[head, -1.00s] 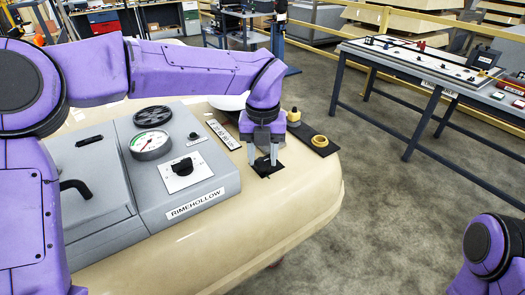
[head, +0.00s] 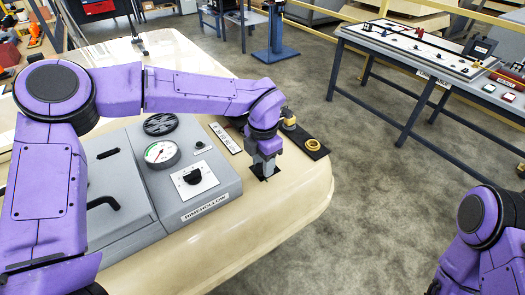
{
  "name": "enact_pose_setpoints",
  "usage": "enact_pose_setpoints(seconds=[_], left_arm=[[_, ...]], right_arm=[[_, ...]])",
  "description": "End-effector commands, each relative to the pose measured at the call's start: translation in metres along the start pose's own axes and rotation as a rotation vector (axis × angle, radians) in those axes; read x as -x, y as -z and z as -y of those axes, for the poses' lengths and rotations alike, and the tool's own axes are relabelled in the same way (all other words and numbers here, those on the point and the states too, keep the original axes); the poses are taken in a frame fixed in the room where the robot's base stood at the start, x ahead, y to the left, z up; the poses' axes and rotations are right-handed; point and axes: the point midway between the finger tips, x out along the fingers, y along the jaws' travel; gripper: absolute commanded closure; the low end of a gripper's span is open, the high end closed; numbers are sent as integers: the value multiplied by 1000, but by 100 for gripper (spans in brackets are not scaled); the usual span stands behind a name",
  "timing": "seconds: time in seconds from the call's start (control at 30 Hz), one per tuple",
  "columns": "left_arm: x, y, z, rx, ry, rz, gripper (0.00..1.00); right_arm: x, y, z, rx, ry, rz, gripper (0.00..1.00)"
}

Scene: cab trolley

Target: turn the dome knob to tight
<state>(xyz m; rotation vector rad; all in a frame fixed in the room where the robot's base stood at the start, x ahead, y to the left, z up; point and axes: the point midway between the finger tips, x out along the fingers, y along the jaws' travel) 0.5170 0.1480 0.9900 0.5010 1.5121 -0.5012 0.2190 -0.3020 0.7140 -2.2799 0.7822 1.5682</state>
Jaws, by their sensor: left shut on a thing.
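My left gripper (head: 265,164) points down over a small black plate (head: 263,176) on the cream trolley top (head: 300,196). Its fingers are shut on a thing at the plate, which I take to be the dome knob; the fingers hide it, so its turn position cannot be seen. My right arm shows at the lower right, with its gripper out of the picture.
Left of the gripper is a grey console (head: 212,203) with a dial gauge (head: 162,153) and a black rotary knob (head: 193,177). A workbench (head: 420,62) stands across open floor.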

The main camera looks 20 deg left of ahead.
Motion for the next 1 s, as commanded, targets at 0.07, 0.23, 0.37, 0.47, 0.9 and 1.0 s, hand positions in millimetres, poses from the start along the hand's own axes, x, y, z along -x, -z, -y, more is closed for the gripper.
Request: enact_pose_setpoints(seconds=[0.07,0.23,0.37,0.47,0.9,1.0], left_arm=[[7,0,0,-72,1,1,89],[7,0,2,-232,1,0,89],[7,0,2,-345,1,1,89],[6,0,2,-424,0,1,89],[2,0,3,-636,-1,2,89],[2,0,3,-653,-1,2,89]], right_arm=[[17,7,-2,0,0,0,64],[36,15,-3,0,0,0,64],[49,20,-4,0,0,0,64],[57,24,-5,0,0,0,64],[78,32,-7,0,0,0,64],[79,33,-7,0,0,0,64]])
